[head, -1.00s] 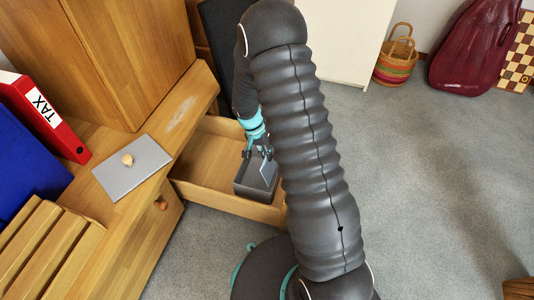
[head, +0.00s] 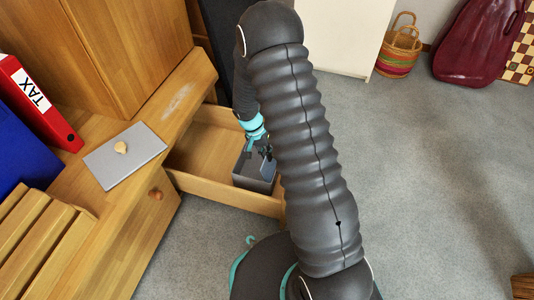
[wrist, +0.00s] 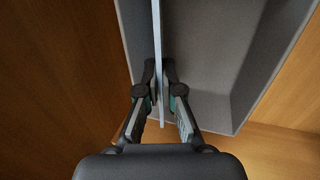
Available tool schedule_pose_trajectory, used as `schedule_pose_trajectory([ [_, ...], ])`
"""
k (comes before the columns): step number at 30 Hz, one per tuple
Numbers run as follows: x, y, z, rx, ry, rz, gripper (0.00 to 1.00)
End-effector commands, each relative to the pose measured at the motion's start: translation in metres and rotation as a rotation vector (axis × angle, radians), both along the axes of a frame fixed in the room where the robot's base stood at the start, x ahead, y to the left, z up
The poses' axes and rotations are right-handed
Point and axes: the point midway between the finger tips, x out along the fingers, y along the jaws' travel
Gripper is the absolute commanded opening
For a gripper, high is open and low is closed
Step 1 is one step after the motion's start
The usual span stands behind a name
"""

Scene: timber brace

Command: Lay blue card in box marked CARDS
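A grey open box (head: 256,182) stands in the front part of the pulled-out drawer. No CARDS marking is readable. My gripper (head: 263,150) points down at the box's opening, partly hidden by my arm. In the wrist view my gripper (wrist: 159,72) has its fingertips closed on a thin, pale blue-grey card (wrist: 158,35), seen edge-on. The card is upright, over or inside the box (wrist: 217,65); I cannot tell whether it touches the bottom. The card is hard to make out in the head view.
The wooden drawer (head: 190,182) is open, with bare floor around the box. A grey plate with a round knob (head: 125,155) lies on the bench beside a red TAX binder (head: 36,103). Clear carpet (head: 430,170) lies to the right.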

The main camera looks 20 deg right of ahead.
Motion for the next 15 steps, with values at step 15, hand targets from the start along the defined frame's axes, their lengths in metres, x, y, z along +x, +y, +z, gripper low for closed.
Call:
schedule_pose_trajectory([
  [15, 0.0001, -0.0002, -0.0028, 0.0, 0.0, -0.001, 0.35],
])
